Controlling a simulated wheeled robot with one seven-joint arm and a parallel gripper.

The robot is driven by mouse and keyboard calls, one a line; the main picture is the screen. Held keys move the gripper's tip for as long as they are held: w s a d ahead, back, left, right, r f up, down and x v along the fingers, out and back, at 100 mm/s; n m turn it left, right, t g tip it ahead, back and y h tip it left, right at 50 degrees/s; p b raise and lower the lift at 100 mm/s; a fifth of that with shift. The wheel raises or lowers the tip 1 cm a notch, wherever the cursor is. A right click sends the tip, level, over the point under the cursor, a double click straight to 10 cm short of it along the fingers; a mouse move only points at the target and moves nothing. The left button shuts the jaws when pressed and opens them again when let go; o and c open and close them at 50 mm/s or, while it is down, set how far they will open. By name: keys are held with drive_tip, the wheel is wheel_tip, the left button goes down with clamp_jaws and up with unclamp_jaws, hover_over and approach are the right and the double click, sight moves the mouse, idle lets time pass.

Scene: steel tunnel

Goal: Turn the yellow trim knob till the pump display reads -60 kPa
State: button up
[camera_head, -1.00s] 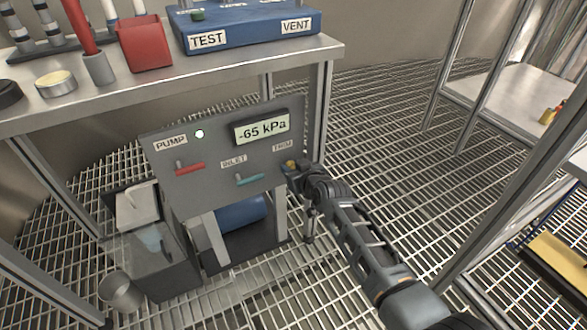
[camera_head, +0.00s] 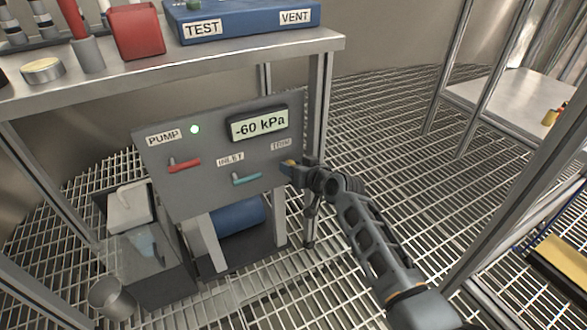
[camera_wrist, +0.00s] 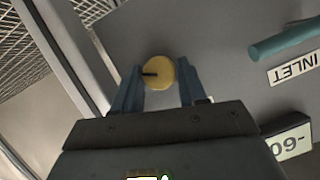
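The pump display (camera_head: 259,124) on the grey panel (camera_head: 200,190) reads -60 kPa. Part of the display also shows upside down in the wrist view (camera_wrist: 288,143). The yellow trim knob (camera_wrist: 160,72) is round with a dark mark pointing left in the wrist view. My gripper (camera_wrist: 160,80) has one finger on each side of the knob, and the fingertips appear to be against its edges. In the head view my gripper (camera_head: 291,167) is at the panel's right edge, below the TRIM label (camera_head: 281,144), and hides most of the knob.
A red lever (camera_head: 184,165) and a teal inlet lever (camera_head: 246,179) are on the panel, left of the knob. A green pump light (camera_head: 195,129) is lit. A steel bench (camera_head: 210,65) overhangs the panel, and its leg (camera_head: 320,120) stands close behind my gripper.

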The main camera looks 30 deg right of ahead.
drive_tip(key=o, duration=0.4)
drive_tip(key=shift+c, duration=0.2)
drive_tip(key=p+v, duration=0.3)
drive_tip(key=v, duration=0.4)
drive_tip(key=shift+s, duration=0.4)
